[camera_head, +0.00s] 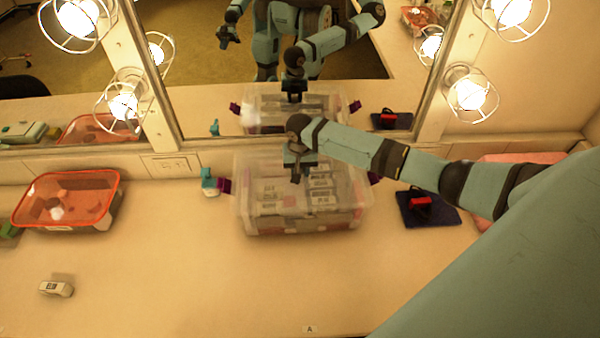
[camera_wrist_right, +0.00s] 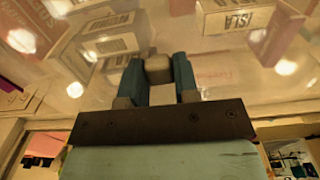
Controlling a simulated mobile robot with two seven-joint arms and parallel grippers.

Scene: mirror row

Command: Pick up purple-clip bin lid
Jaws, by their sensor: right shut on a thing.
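The clear bin (camera_head: 345,222) with labelled boxes inside stands near the mirror. Purple clips (camera_head: 225,186) stick out at its left and right sides. My right gripper (camera_head: 298,172) reaches down over the middle of its clear lid (camera_head: 340,163). In the right wrist view the lid (camera_wrist_right: 215,75) fills the upper part, with boxes seen through it. There the fingers (camera_wrist_right: 158,72) are shut on the lid's small beige knob (camera_wrist_right: 158,66). I cannot tell whether the lid rests on the bin or is slightly raised. My left gripper shows only as a reflection in the mirror.
An orange tub (camera_head: 100,212) stands at left. A small white labelled object (camera_head: 57,288) lies nearer. A teal-and-white item (camera_head: 209,184) is close to the bin's left. A dark mat (camera_head: 440,212) with a red object (camera_head: 420,202) lies right. The front middle counter is clear. Caged bulbs flank the mirror.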

